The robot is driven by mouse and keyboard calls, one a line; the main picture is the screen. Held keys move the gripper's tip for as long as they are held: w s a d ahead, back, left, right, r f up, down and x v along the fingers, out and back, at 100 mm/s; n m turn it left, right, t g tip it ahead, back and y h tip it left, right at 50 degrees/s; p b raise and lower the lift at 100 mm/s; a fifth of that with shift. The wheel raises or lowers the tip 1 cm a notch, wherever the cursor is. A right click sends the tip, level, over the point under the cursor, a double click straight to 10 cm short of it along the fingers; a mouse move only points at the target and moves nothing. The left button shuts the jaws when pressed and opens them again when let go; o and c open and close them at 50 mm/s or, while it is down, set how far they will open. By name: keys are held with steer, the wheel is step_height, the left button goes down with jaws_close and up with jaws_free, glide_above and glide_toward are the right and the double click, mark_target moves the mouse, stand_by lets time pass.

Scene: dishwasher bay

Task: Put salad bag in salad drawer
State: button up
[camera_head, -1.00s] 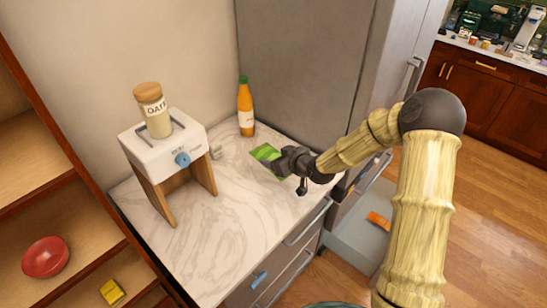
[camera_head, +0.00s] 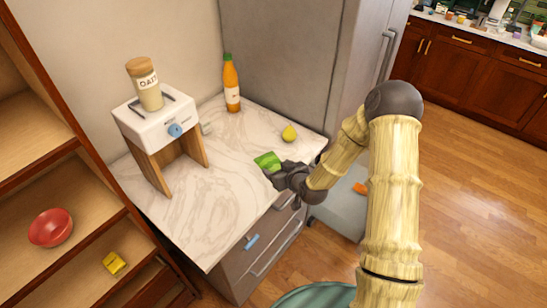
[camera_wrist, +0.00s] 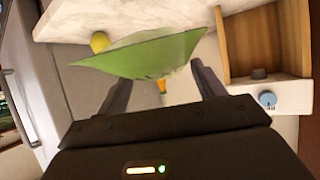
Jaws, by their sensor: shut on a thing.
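The green salad bag (camera_head: 268,161) is held in my gripper (camera_head: 278,172) over the front right part of the marble counter. In the wrist view the bag (camera_wrist: 145,54) spreads flat across the space between my two fingers (camera_wrist: 163,88). My gripper is shut on it. A pale open drawer (camera_head: 336,216) stands low beside the counter, below the fridge, to the right of my gripper. It holds an orange item (camera_head: 361,188). My arm hides part of this drawer.
A yellow fruit (camera_head: 289,132) and an orange bottle (camera_head: 231,84) stand on the counter (camera_head: 190,215). A white dispenser (camera_head: 155,118) with an oats jar (camera_head: 146,86) stands at left. Wooden shelves (camera_head: 40,270) border the left. The grey fridge (camera_head: 290,55) rises behind.

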steer(key=s+d+f+m+t+h, duration=0.1)
steer(key=s+d+f+m+h, duration=0.15)
steer(key=s+d+f, duration=0.45)
steer(key=s+d+f+m+t+h, duration=0.1)
steer(key=s+d+f+m+h, duration=0.2)
steer(key=f, duration=0.6)
steer(key=s+d+f+b, duration=0.2)
steer(key=d+f+b, duration=0.1)
steer(key=f+b, duration=0.7)
step_height(320, 180, down, 2)
steer(key=shift+d, duration=0.25)
steer(key=shift+r+h, duration=0.1)
steer(key=shift+h, duration=0.15)
steer(key=shift+d, duration=0.2)
